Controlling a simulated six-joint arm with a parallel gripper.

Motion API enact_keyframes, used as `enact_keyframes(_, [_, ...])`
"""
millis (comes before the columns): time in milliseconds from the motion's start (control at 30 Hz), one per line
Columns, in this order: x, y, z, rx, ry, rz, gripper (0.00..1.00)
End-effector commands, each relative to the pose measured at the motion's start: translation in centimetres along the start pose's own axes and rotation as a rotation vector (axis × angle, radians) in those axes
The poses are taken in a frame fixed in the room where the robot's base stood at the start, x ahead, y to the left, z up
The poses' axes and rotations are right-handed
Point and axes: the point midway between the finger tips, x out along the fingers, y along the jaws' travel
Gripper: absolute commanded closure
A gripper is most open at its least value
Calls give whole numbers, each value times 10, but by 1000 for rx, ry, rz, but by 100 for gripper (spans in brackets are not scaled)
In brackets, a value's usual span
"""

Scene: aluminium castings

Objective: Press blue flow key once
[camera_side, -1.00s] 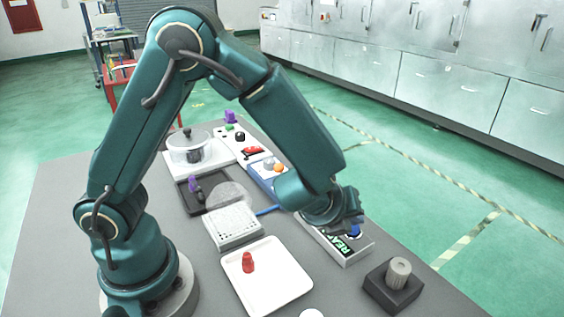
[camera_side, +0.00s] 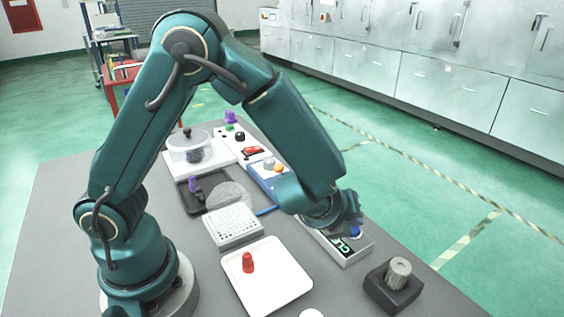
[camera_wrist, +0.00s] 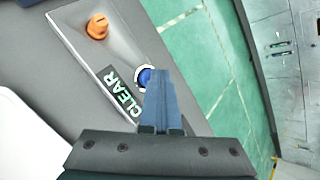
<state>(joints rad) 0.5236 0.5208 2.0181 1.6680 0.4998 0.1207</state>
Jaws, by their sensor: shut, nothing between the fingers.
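The blue flow key (camera_side: 355,231) is a round button in a pale ring near the end of a light control panel (camera_side: 345,252). It also shows in the wrist view (camera_wrist: 144,77), partly hidden by my fingers. The panel's display (camera_wrist: 123,92) reads "CLEAR" in pale letters on black. My gripper (camera_wrist: 158,74) is shut and empty. In the side view its fingertips (camera_side: 355,222) are just above the key; a small gap seems to show.
An orange knob (camera_wrist: 97,27) stands on the same panel. A dark block with a grey knob (camera_side: 398,274) is at the front right. A white tray (camera_side: 264,295) with a red piece (camera_side: 248,262) lies left of the panel. Bare table separates them.

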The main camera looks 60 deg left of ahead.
Motion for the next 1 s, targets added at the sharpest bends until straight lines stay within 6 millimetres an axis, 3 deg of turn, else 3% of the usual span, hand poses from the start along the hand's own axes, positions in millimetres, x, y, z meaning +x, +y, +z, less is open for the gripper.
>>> enact_keyframes(733, [-13,-10,10,-2,-2,-1,100])
enact_keyframes(1000, [-31,-24,23,-5,-2,-5,100])
